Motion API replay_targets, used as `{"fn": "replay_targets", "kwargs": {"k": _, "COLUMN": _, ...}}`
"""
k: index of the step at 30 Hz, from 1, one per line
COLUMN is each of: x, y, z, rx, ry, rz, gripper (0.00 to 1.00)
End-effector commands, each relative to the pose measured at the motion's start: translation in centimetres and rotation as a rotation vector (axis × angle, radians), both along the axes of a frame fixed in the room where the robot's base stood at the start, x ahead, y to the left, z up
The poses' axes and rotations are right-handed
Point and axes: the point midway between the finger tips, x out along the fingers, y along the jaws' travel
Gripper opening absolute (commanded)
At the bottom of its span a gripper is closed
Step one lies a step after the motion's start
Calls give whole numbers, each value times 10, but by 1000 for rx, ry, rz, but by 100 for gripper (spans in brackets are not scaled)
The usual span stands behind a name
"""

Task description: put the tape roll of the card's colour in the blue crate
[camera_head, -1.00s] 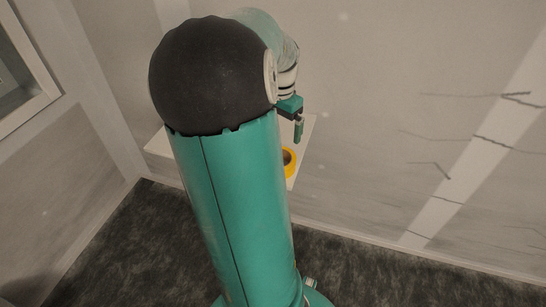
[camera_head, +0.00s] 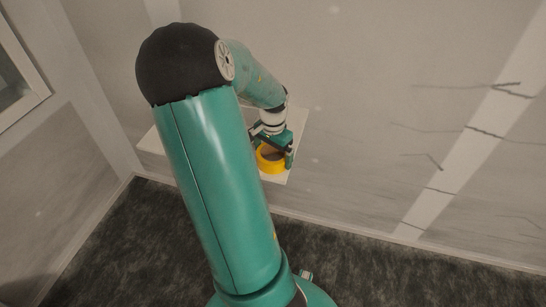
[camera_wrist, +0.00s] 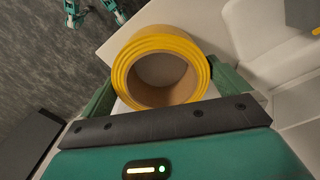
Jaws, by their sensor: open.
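A yellow tape roll (camera_head: 270,166) with a brown core lies on a white bench near its right end in the head view. It fills the middle of the wrist view (camera_wrist: 160,66). My gripper (camera_head: 274,158) is open over the roll. In the wrist view its green fingers (camera_wrist: 164,85) stand on either side of the roll, apart from a firm hold as far as I can tell. I do not see the card or the blue crate in either view.
The white bench (camera_head: 298,125) stands against a pale wall with cracks (camera_head: 470,128). Much of the bench is hidden behind my arm. A dark carpeted floor (camera_head: 90,240) lies below. In the wrist view, part of an orange-yellow thing (camera_wrist: 304,14) shows at the upper right.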

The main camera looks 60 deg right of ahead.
Motion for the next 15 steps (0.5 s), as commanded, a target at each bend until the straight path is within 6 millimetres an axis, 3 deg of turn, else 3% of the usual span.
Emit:
{"fn": "replay_targets", "kwargs": {"k": 8, "x": 0, "y": -1, "z": -4, "rx": -1, "ry": -1, "rz": 1, "gripper": 100}}
{"fn": "replay_targets", "kwargs": {"k": 12, "x": 0, "y": 0, "z": -4, "rx": -1, "ry": -1, "rz": 1, "gripper": 72}}
{"fn": "replay_targets", "kwargs": {"k": 15, "x": 0, "y": -1, "z": -4, "rx": -1, "ry": -1, "rz": 0, "gripper": 64}}
